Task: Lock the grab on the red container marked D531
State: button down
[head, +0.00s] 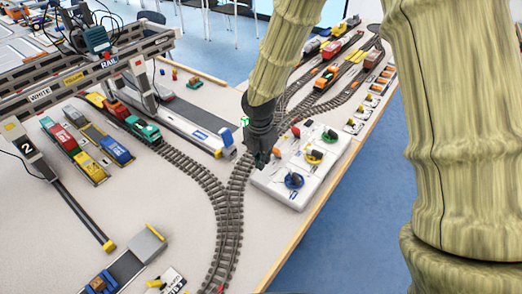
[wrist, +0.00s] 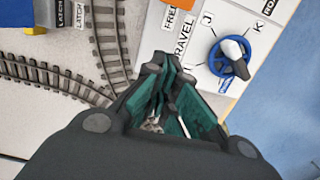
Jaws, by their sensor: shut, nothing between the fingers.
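Reddish containers (head: 62,136) sit at the left in the head view, beneath the gantry crane; no D531 marking is legible. A dark and teal trolley unit (head: 97,40) rides on the crane's upper beam; I cannot tell what its grab holds. A white control panel (head: 268,184) carries blue, yellow and green dials. The blue dial (head: 292,181) also shows in the wrist view (wrist: 229,58), with J and K beside it. My gripper (head: 262,160) is shut and empty over the panel's left edge; in the wrist view its fingertips (wrist: 164,66) are left of the blue dial.
A green locomotive (head: 143,129) stands on the curving track (head: 228,215) left of the panel. The table's wooden edge (head: 312,222) runs along the right, with blue floor beyond.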

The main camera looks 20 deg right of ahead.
aim_at(277, 154)
jog(key=f, duration=0.3)
jog(key=shift+w+d+f, duration=0.1)
jog(key=shift+w, duration=0.25)
jog(key=shift+w+d+r+p, duration=0.3)
jog(key=shift+d+p, duration=0.05)
jog(key=shift+d, duration=0.15)
jog(key=shift+w+d+r+p, duration=0.3)
jog(key=shift+d, duration=0.15)
jog(key=shift+w+d+r, duration=0.1)
jog(key=shift+w+d, duration=0.35)
jog(key=shift+s, duration=0.1)
jog(key=shift+r+p, duration=0.15)
jog(key=shift+p, duration=0.15)
